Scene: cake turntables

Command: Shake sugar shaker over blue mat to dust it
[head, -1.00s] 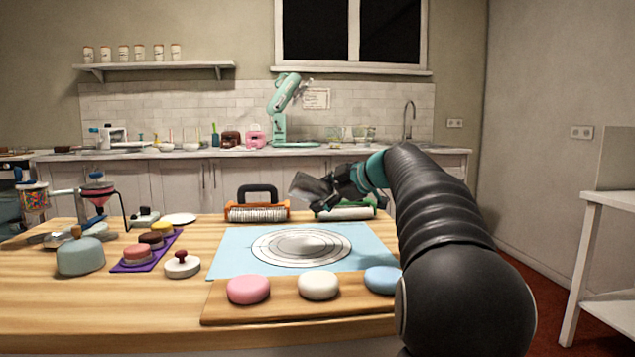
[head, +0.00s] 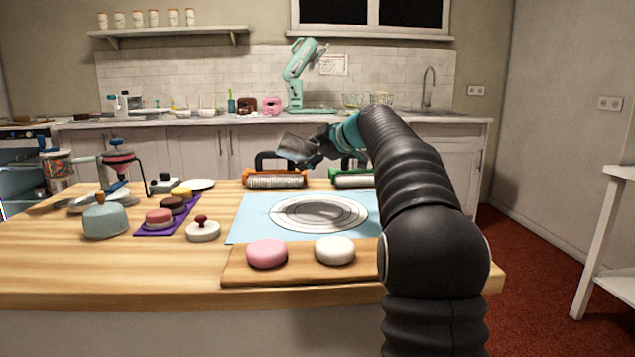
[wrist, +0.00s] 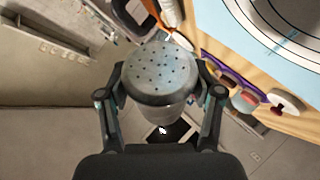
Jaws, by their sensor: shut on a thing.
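My gripper (head: 325,146) is shut on the sugar shaker (head: 298,148), a grey metal can. In the wrist view the shaker (wrist: 162,75) sits between the two fingers, with its perforated round lid facing the camera. In the head view the shaker is tilted and held in the air above the far side of the blue mat (head: 255,222). The mat lies flat on the wooden table and bears printed dark rings. A greyish patch shows inside the rings; I cannot tell whether it is sugar or shadow.
A wooden board with a pink round (head: 267,253) and a white round (head: 335,250) lies at the mat's near edge. Orange (head: 275,179) and green-framed (head: 352,178) rollers stand behind it. A purple tray (head: 152,229), a lidded pot (head: 105,221) and a white knobbed disc (head: 202,230) are left.

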